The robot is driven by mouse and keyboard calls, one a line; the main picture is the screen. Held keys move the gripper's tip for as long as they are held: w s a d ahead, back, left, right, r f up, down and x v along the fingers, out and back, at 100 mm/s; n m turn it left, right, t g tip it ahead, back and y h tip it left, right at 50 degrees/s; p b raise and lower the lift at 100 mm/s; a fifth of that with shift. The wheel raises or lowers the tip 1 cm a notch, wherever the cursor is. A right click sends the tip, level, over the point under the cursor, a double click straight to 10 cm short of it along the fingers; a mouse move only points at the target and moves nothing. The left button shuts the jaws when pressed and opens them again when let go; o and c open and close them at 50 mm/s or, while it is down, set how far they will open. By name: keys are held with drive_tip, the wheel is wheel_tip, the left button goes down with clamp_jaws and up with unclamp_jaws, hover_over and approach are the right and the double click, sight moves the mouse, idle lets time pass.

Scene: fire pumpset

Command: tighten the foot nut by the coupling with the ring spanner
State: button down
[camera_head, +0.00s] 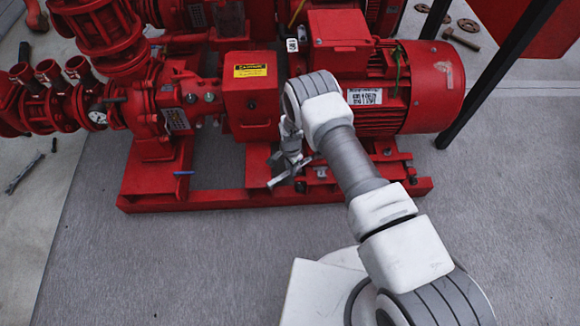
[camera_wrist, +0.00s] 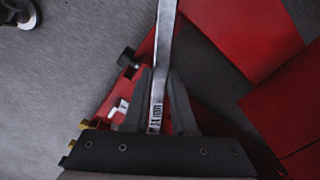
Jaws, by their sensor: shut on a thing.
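My gripper (camera_head: 293,158) is beside the red pump base, in front of the motor's near foot. In the wrist view its dark fingers (camera_wrist: 158,98) are shut on the ring spanner (camera_wrist: 165,50), a grey metal bar with markings near the fingers. The spanner runs up out of that view, so its far end is hidden there. In the head view the spanner (camera_head: 283,178) shows small and slanted. The red coupling guard (camera_head: 250,108) with a yellow label is just left of my gripper. A dark bolt head (camera_wrist: 127,58) shows left of the spanner. I cannot tell which nut the spanner meets.
The red motor (camera_head: 430,85) stands behind and right of my arm. The red base frame (camera_head: 200,200) runs along the front. Another tool (camera_head: 24,174) lies on the floor at left. Dark posts (camera_head: 497,75) stand at right. The grey floor in front is clear.

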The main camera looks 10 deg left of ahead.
drive_tip(key=shift+d+r, duration=0.1)
drive_tip(key=shift+r, duration=0.1)
idle(0.3)
drive_tip(key=shift+r+p, duration=1.55)
drive_tip(key=shift+r, duration=0.85)
drive_tip(key=shift+f, duration=0.1)
drive_tip(key=shift+s+d+f+n+b, duration=0.15)
drive_tip(key=shift+f+n+b, duration=0.05)
drive_tip(key=shift+f+b, duration=0.3)
drive_tip(key=shift+s+d+f+n+b, duration=0.2)
drive_tip(key=shift+f+b, duration=0.15)
drive_tip(key=shift+f, duration=0.25)
drive_tip(key=shift+f+b, duration=0.75)
drive_tip(key=shift+f, duration=0.6)
drive_tip(key=shift+w+a, duration=0.1)
drive_tip(key=shift+a, duration=0.05)
